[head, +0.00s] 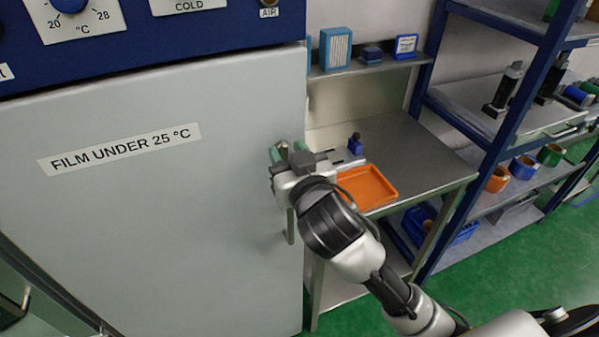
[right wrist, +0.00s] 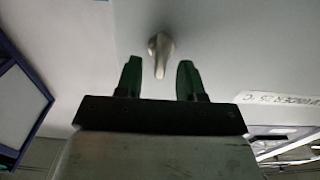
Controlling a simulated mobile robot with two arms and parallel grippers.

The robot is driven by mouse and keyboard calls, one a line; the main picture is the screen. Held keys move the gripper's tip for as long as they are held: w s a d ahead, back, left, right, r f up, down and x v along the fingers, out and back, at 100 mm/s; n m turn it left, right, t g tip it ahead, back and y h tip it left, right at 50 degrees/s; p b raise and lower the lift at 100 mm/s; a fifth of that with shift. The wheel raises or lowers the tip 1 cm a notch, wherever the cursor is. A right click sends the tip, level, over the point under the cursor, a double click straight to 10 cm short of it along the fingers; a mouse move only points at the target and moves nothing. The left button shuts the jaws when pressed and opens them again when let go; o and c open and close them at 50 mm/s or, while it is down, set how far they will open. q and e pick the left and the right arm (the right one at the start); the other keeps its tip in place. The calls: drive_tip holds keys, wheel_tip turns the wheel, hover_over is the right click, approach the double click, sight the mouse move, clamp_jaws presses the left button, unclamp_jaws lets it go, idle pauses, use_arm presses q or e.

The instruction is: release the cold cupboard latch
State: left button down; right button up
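The cold cupboard has a pale grey door (head: 150,220) labelled "FILM UNDER 25 °C", which looks shut. Its metal latch (right wrist: 160,48) shows in the right wrist view as a small lever on the door face. In the head view the latch is mostly hidden by my gripper near the door's right edge. My right gripper (right wrist: 159,72) is open, with its green fingers on either side of the latch's lower end and gaps on both sides. It also shows in the head view (head: 287,152). My left gripper is not in view.
A vertical handle (head: 290,226) is below my right gripper. A steel bench (head: 410,150) with an orange tray (head: 366,188) stands right of the cupboard, behind my right arm. A blue-framed shelf rack (head: 505,120) is further right. Green floor is clear in front.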

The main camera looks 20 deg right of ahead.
drive_tip(key=s+p, duration=0.3)
drive_tip(key=s, duration=0.6)
drive_tip(key=shift+s+d, duration=0.15)
drive_tip(key=shift+s, duration=0.2)
